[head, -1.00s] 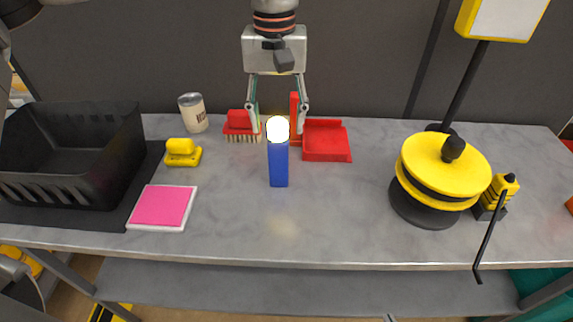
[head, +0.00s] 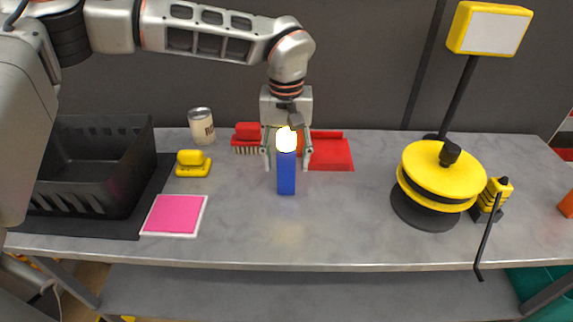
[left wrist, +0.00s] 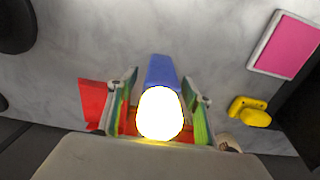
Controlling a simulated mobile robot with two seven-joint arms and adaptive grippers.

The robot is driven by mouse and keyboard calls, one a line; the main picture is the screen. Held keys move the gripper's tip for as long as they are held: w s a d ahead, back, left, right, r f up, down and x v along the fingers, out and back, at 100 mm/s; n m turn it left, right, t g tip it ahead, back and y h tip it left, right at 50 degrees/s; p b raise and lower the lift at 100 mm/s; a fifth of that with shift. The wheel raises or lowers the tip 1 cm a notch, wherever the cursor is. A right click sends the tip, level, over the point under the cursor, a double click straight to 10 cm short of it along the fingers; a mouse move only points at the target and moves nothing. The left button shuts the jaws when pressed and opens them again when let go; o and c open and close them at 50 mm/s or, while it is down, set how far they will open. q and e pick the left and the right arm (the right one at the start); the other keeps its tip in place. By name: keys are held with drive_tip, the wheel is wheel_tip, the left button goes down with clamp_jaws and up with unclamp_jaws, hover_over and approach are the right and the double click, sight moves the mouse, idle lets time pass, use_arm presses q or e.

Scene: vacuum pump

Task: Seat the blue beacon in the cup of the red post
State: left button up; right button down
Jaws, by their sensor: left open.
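The blue beacon (head: 286,178) stands upright on the table, a blue block with a glowing white top. My left gripper (head: 287,163) is open and comes down from above, with one finger on each side of the beacon in the head view. In the left wrist view the glowing top of the beacon (left wrist: 160,113) lies between the open fingers (left wrist: 160,105), with gaps at both sides. I cannot make out a red post with a cup; a red upright piece behind the gripper is mostly hidden. My right gripper is out of view.
Behind the gripper are a red brush (head: 247,138) and a red dustpan (head: 332,153). A yellow-black pump (head: 443,174) stands right. The table front is clear (head: 330,225).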

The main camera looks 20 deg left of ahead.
use_arm(q)
wheel_tip(320, 180, down, 2)
drive_tip(key=shift+f, duration=0.1)
drive_tip(key=c, duration=1.4)
clamp_jaws()
